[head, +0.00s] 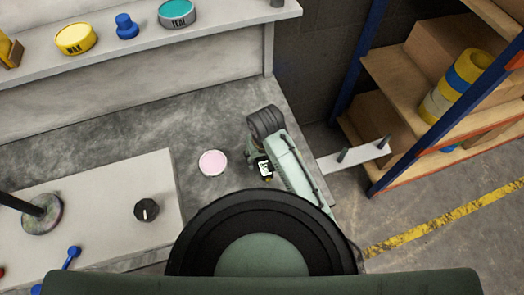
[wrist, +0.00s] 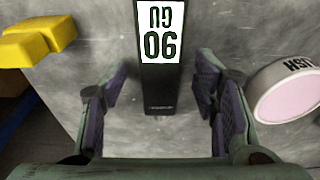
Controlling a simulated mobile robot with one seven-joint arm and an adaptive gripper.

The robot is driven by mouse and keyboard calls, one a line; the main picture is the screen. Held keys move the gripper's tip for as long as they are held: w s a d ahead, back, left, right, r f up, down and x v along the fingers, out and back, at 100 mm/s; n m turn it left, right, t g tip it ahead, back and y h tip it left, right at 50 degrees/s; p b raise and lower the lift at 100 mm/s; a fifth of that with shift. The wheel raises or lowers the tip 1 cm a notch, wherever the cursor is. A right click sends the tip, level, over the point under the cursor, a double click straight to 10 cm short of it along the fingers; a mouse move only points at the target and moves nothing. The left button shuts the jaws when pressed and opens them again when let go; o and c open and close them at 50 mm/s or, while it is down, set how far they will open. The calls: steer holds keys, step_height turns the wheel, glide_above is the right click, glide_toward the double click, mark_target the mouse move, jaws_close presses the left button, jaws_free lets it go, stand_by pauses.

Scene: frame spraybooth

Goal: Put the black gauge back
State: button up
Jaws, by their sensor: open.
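The black gauge (wrist: 158,82) has a white label reading "90 GU", upside down in the wrist view. It is on the grey worktop at the top middle of that view. In the head view its labelled part (head: 265,170) shows beside my arm, and the rest is hidden. My gripper (wrist: 160,95) is open, with one finger on each side of the gauge's near end. A gap shows between each finger and the gauge in the wrist view. I cannot tell how far the fingers are above the worktop.
A pink-topped tin (head: 213,162) stands left of my gripper, close to a finger in the wrist view (wrist: 288,95). A yellow object (wrist: 38,40) lies on the other side. A pale block with a black knob (head: 146,210) is at left. A shelf of tins (head: 205,22) runs behind.

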step_height(320, 180, up, 12)
steer(key=s, duration=0.1)
steer(key=shift+s+d+f, duration=0.2)
steer(key=shift+s, duration=0.15)
